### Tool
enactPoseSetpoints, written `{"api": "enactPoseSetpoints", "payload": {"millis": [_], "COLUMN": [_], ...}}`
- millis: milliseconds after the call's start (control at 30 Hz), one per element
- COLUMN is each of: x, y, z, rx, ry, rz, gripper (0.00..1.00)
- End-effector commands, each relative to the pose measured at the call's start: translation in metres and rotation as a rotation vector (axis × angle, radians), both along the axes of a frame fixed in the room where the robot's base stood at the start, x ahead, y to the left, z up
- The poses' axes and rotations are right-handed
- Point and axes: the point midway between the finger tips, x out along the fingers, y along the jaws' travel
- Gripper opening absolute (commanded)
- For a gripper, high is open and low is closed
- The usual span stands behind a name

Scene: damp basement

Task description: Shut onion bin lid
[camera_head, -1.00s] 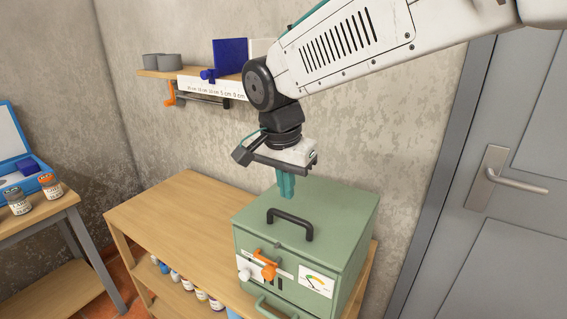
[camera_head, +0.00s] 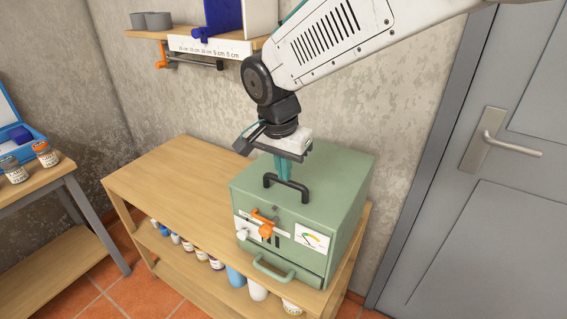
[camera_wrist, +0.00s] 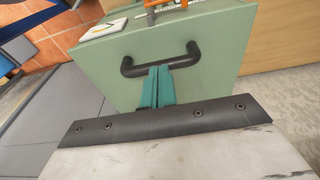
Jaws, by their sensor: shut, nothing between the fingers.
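A pale green box (camera_head: 335,185), which I take to be the onion bin, stands on the right end of a wooden bench. Its flat top lies level with no visible gap, so the lid looks down. A black handle (camera_head: 285,186) stands on the top, and also shows in the wrist view (camera_wrist: 162,65). The front has an orange latch-like part (camera_head: 265,229), a gauge label and a lower green pull. My gripper (camera_head: 283,178) is shut and empty, pointing down right behind the handle. In the wrist view its teal fingers (camera_wrist: 158,72) are close to the handle; contact is unclear.
The wooden bench (camera_head: 170,185) is bare left of the box, with bottles on its lower shelf. A wall shelf (camera_head: 165,36) with grey rings and upright panels is above. A side table (camera_head: 40,182) with jars stands left. A grey door (camera_head: 500,200) is right.

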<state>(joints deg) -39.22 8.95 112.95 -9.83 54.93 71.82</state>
Motion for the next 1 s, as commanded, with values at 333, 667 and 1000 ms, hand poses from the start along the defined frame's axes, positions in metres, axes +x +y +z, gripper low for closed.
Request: {"api": "enactPoseSetpoints", "payload": {"millis": [333,667,1000], "x": [0.000,-0.011,-0.019], "y": [-0.001,0.003,0.007], "z": [0.021,0.094,0.135], "rx": [0.002,0.003,-0.001], "ry": [-0.003,-0.004,0.000], "rz": [-0.004,-0.008,-0.002], "gripper": [0.00,0.00,0.00]}}
